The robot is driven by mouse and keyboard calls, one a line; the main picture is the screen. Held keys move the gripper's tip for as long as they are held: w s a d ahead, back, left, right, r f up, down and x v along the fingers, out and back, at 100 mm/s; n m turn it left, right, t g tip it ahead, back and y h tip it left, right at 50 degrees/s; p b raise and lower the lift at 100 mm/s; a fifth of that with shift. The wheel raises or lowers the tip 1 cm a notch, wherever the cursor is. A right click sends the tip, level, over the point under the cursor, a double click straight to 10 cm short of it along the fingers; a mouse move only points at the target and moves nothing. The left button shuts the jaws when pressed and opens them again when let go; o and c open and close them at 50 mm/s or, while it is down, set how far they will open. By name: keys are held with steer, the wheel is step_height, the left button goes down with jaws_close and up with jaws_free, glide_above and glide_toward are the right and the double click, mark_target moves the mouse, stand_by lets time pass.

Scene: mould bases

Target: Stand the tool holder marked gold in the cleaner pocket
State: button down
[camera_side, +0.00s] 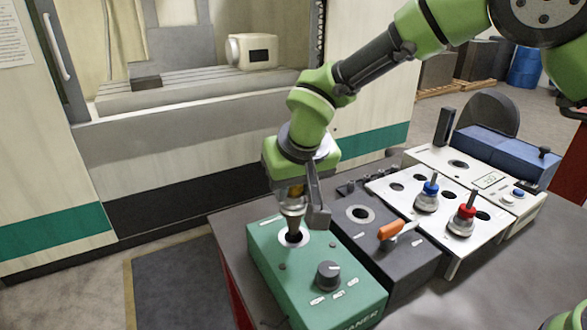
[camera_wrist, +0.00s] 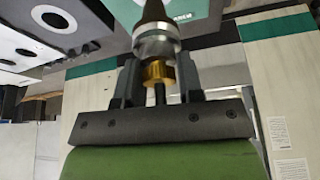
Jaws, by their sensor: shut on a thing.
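The tool holder with the gold ring (camera_side: 293,205) is upright between the fingers of my gripper (camera_side: 305,200). My gripper is shut on it. Its dark taper points down at the cleaner pocket (camera_side: 288,245), the white-ringed hole in the green cleaner box (camera_side: 275,265). The lower end of the taper shows within the ring; how deep it sits is hard to tell. In the wrist view the gold ring (camera_wrist: 156,72) lies between the two dark fingers of my gripper (camera_wrist: 158,82), with the metal flange and taper beyond it.
Right of the cleaner stands a dark fixture (camera_side: 385,265) with an empty hole and an orange-handled lever (camera_side: 395,229). Further right, a white rack holds a blue-marked holder (camera_side: 427,197) and a red-marked holder (camera_side: 462,218). The cleaner's black knob (camera_side: 328,275) stands near the pocket.

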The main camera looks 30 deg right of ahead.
steer(key=shift+f, duration=2.9)
steer(key=c, duration=0.7)
jaws_free()
steer(key=shift+o, duration=0.2)
steer(key=v, duration=1)
